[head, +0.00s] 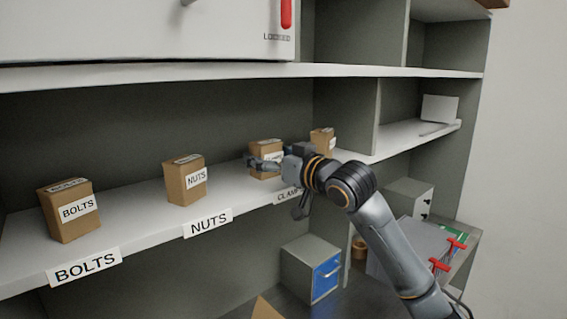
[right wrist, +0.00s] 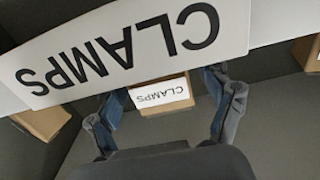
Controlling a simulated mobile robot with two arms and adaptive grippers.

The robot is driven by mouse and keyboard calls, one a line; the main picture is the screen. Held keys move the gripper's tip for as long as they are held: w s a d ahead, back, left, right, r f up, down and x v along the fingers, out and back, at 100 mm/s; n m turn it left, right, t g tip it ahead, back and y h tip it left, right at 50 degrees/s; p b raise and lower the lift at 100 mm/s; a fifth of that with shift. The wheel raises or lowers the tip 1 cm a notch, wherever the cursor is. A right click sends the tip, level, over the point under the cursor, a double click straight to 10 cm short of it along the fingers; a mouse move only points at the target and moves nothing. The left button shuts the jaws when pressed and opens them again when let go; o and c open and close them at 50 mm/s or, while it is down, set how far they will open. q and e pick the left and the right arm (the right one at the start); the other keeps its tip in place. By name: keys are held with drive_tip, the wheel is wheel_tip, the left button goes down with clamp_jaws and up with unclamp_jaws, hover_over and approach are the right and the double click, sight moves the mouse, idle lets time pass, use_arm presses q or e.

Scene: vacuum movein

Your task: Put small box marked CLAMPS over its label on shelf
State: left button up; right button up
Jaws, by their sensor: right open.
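The small brown box marked CLAMPS (head: 266,146) stands on the shelf (head: 140,205), behind the white CLAMPS label (head: 287,196) on the shelf's front edge. My right gripper (head: 278,166) is in front of the box and hides part of it and of the label. In the right wrist view, upside down, the CLAMPS box (right wrist: 160,81) shows between the spread fingers of the gripper (right wrist: 165,98), with its text facing the camera. The CLAMPS label (right wrist: 120,52) is large in the foreground there. No finger visibly grips the box. My left gripper is out of view.
Boxes marked BOLTS (head: 68,211) and NUTS (head: 185,181) stand left along the shelf behind their labels. Another small box (head: 322,139) stands right of the CLAMPS box, near the upright divider. A shelf board runs above. A blue-fronted box (head: 311,268) is below.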

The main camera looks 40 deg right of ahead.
drive_tip(key=s+b, duration=0.4)
drive_tip(key=s, duration=0.7)
drive_tip(key=shift+s+d, duration=0.2)
drive_tip(key=shift+d, duration=0.2)
